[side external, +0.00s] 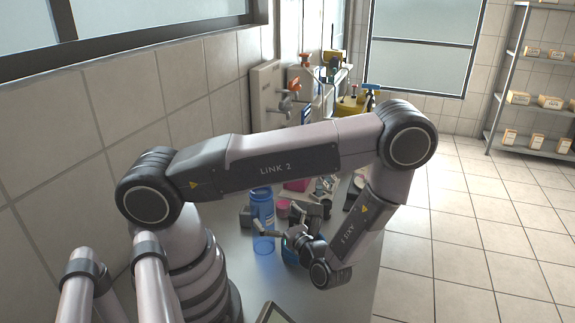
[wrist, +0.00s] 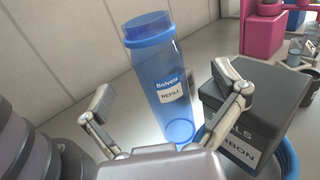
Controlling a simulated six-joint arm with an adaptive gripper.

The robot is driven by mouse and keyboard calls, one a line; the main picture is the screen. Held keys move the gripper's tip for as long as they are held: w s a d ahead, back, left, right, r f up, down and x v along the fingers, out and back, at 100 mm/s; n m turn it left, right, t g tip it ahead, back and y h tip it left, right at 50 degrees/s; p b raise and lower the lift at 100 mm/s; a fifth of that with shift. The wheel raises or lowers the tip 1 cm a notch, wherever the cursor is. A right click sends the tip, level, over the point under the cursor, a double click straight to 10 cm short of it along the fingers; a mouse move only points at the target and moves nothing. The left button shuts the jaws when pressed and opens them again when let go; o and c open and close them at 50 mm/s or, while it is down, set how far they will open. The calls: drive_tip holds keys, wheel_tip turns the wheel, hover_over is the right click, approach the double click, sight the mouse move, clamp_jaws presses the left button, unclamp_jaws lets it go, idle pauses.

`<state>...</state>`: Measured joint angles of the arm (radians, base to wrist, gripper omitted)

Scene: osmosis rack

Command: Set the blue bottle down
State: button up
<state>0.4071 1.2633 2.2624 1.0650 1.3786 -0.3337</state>
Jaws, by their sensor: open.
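In the side external view the bottle (side external: 262,207) appears upright on the grey bench, left of my gripper (side external: 279,220). In the wrist view my gripper (wrist: 168,93) is open, its two fingers spread wide. The bottle shows between the fingers in the picture, with a gap on each side, and neither finger appears to touch it. The palm cuts across the lower picture near the bottle's base.
A dark grey labelled box (wrist: 258,112) stands close right of the bottle, beside the right finger, with a blue round rim (wrist: 290,158) by it. Pink containers (wrist: 264,28) stand farther back. The tiled wall (side external: 100,125) borders the bench (side external: 345,270) on the left.

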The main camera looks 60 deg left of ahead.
sight(261, 200)
drive_tip(key=shift+s+a+r, duration=0.1)
drive_tip(key=shift+s+a, duration=0.1)
drive_tip(key=shift+a, duration=0.8)
drive_tip(key=shift+s+a, duration=0.25)
drive_tip(key=shift+a, duration=0.75)
drive_tip(key=shift+s+a+r, duration=0.1)
drive_tip(key=shift+s+a, duration=0.1)
drive_tip(key=shift+a, duration=0.8)
drive_tip(key=c, duration=1.3)
drive_tip(key=shift+o, duration=0.2)
drive_tip(key=shift+r, duration=0.1)
